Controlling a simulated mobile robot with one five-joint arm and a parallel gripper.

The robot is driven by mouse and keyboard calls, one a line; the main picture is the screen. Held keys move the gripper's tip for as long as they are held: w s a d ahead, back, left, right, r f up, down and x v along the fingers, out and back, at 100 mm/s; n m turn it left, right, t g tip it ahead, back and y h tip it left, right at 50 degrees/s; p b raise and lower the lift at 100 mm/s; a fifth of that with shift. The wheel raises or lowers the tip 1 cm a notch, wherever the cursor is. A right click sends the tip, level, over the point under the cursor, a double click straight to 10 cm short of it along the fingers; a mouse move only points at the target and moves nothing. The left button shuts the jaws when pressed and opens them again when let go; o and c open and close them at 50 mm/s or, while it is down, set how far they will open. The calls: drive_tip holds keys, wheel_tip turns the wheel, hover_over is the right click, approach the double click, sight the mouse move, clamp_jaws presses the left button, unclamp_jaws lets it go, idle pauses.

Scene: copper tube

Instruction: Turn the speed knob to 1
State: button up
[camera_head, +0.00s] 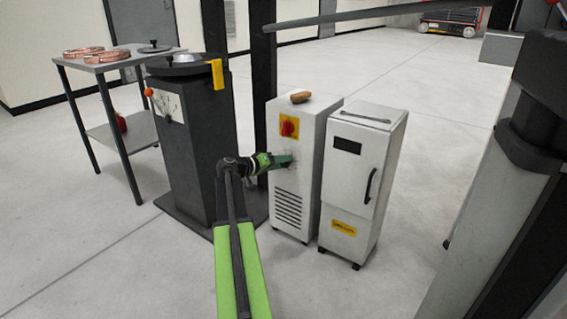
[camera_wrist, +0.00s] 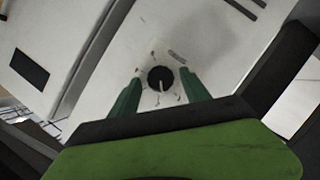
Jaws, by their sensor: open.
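The speed knob (camera_wrist: 160,75) is a small round black dial with a light pointer line on its lower half in the wrist view. Small marks ring it on the white cabinet face (camera_wrist: 205,35); their numbers are too small to read. My gripper (camera_wrist: 160,82) is open, with one green finger on each side of the knob. I cannot tell whether the fingers touch it. In the head view my gripper (camera_head: 285,162) is at the front of the white cabinet (camera_head: 312,170), below a red switch (camera_head: 289,127) on a yellow plate. The gripper hides the knob there.
A second white cabinet (camera_head: 365,165) with a black handle stands close on the right. A dark pedestal (camera_head: 205,140) stands left of my gripper. A table (camera_head: 105,62) with copper coils is farther left. A brown object (camera_head: 300,97) lies on the first cabinet.

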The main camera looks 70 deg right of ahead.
drive_tip(key=p+v, duration=0.4)
drive_tip(key=v, duration=1.3)
drive_tip(key=shift+r, duration=0.1)
drive_tip(key=s+a+r+m+t+p, duration=0.2)
drive_tip(key=s+r+m+t+p, duration=0.1)
drive_tip(key=s+m+t+p, duration=0.3)
drive_tip(key=s+d+f+b, duration=0.1)
drive_tip(key=d+f+b, duration=0.2)
drive_tip(key=d, duration=0.5)
drive_tip(key=s+d+f+m+b, duration=0.1)
drive_tip(key=s+d+f+b, duration=0.1)
drive_tip(key=d+f+b, duration=0.2)
drive_tip(key=d, duration=0.3)
drive_tip(key=shift+s+d+f+g+h, duration=0.2)
drive_tip(key=shift+d+g+h, duration=0.1)
drive_tip(key=shift+d+g, duration=0.1)
drive_tip(key=shift+c, duration=0.2)
